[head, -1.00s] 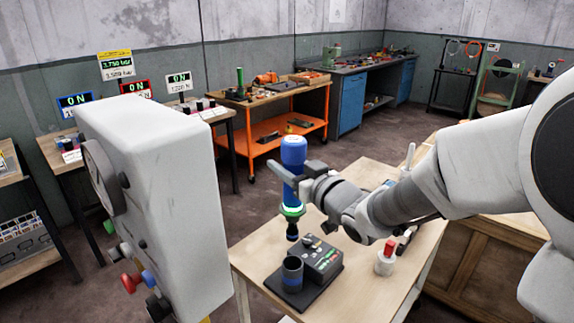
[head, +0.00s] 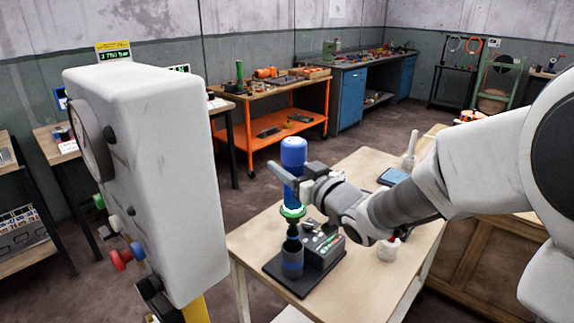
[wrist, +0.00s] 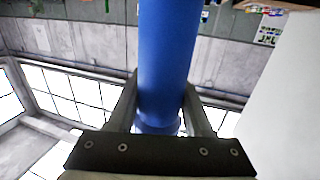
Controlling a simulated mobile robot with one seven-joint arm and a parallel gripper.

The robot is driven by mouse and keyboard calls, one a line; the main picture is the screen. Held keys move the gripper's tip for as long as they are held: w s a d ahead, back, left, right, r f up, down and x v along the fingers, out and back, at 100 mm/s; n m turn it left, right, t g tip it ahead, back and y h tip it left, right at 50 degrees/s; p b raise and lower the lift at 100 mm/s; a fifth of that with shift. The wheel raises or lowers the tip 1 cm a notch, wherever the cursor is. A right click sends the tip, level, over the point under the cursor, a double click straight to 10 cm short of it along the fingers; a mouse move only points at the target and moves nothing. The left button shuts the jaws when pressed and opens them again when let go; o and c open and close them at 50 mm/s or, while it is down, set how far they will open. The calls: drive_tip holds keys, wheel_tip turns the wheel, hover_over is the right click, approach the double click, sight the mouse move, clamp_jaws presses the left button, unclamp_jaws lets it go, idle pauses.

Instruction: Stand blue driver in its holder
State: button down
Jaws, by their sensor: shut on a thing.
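The blue driver (head: 293,152) is upright, with a blue body, a green glowing ring and a dark nose below. My gripper (head: 298,180) is shut on its blue body from the right. In the wrist view the blue driver (wrist: 168,55) stands between the two fingers of my gripper (wrist: 160,112). The driver's holder is a dark cup (head: 291,264) on a black base, directly under the driver. The driver's nose meets the cup's mouth in the picture. Whether it is inside the cup or just at the rim I cannot tell.
A small control box (head: 323,248) with green lights stands right beside the cup on the wooden table (head: 368,284). A white pot (head: 389,249) stands further right, and a blue tablet (head: 393,176) lies behind. A large white gauge housing (head: 160,180) fills the left foreground.

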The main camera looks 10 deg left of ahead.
drive_tip(key=shift+f+b, duration=4.4)
drive_tip(key=shift+f, duration=0.85)
